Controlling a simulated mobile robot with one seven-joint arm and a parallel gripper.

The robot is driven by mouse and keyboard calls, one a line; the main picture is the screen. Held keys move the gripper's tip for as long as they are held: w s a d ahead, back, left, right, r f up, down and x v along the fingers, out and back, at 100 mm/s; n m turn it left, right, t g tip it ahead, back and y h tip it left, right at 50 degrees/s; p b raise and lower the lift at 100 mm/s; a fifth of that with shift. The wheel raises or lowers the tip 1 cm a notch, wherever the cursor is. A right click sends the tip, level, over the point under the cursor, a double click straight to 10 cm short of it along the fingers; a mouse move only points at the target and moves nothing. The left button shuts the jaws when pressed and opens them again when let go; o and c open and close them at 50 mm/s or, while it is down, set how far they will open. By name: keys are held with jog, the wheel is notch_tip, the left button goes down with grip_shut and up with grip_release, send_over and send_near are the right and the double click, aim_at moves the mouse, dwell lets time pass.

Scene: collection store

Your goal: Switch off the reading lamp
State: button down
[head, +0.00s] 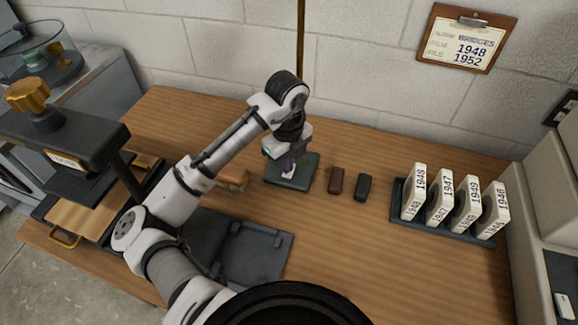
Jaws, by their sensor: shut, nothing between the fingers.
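A dark green square base (306,180) sits on the wooden table, right under my gripper. A thin brass pole (301,35) rises behind my arm and leaves the top of the picture. It looks like the reading lamp's stem, but my arm hides where it meets the base. The lamp's head and light are out of view. My gripper (288,174) points down over the base, shut and empty. I cannot tell whether its tips touch the base. Any switch there is hidden or too small to tell.
A brown case (336,181) and a black case (363,187) lie right of the base. Farther right, a dark rack (450,226) holds several numbered white blocks. A black press (70,140) with a brass knob stands left. A clipboard (466,37) hangs on the wall. The front right tabletop is clear.

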notch_tip(320, 180, up, 6)
jog(key=p, duration=0.4)
jog(key=shift+f, duration=0.1)
jog(key=shift+s, duration=0.1)
dwell(0.4)
